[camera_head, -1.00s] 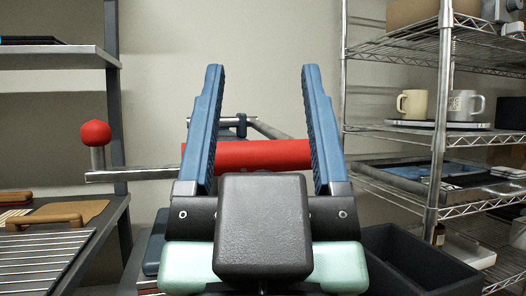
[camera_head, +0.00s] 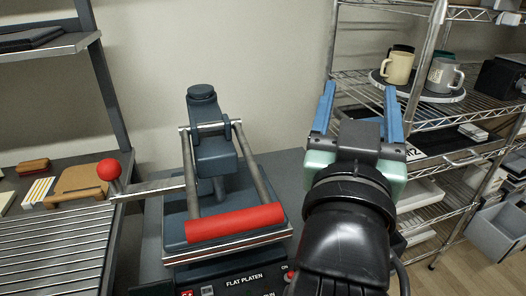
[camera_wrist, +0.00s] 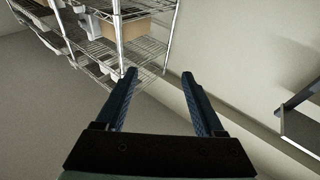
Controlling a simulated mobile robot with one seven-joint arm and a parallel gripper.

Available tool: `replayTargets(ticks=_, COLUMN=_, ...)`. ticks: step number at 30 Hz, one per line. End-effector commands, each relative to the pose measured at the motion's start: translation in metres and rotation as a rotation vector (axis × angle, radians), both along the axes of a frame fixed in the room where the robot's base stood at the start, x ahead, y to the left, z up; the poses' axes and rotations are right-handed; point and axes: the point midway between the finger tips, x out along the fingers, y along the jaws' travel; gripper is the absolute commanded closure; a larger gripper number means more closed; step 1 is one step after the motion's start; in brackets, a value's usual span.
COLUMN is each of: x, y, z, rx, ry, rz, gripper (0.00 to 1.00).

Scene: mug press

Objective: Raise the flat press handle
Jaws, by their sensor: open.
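The flat press (camera_head: 180,233) is dark blue-grey and stands on the bench. Its handle is a thick red bar (camera_head: 235,222) across the front, joined by two grey metal arms to a pivot at the back post. The bar lies low, just above the front edge of the plate. My gripper (camera_head: 360,90) is open and empty, to the right of the press with its fingers pointing up and away. It is clear of the red bar. In the wrist view nothing is between the fingers, and the press does not show.
A lever with a red ball (camera_head: 109,170) sticks out left of the press, near a wire rack (camera_head: 55,250). A wire shelf (camera_head: 430,140) on the right holds a beige mug (camera_head: 397,67) and a grey mug (camera_head: 440,75). A grey bin (camera_head: 500,230) is at far right.

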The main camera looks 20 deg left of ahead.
Motion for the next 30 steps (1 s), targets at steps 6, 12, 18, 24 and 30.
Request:
replayTargets(ticks=6, x=0.012, y=0.007, z=-0.001, rx=-0.108, ry=0.191, rz=-0.041, gripper=0.3)
replayTargets(ticks=12, x=-0.012, y=0.025, z=-0.063, rx=-0.439, ry=0.331, rz=-0.104, gripper=0.3)
replayTargets(ticks=18, x=-0.059, y=0.054, z=-0.119, rx=-0.876, ry=0.316, rz=-0.107, gripper=0.3)
replayTargets(ticks=24, x=-0.108, y=0.087, z=-0.153, rx=-1.254, ry=0.227, rz=-0.054, gripper=0.3)
replayTargets(ticks=30, x=-0.146, y=0.111, z=-0.172, rx=-1.505, ry=0.126, rz=0.009, gripper=0.3)
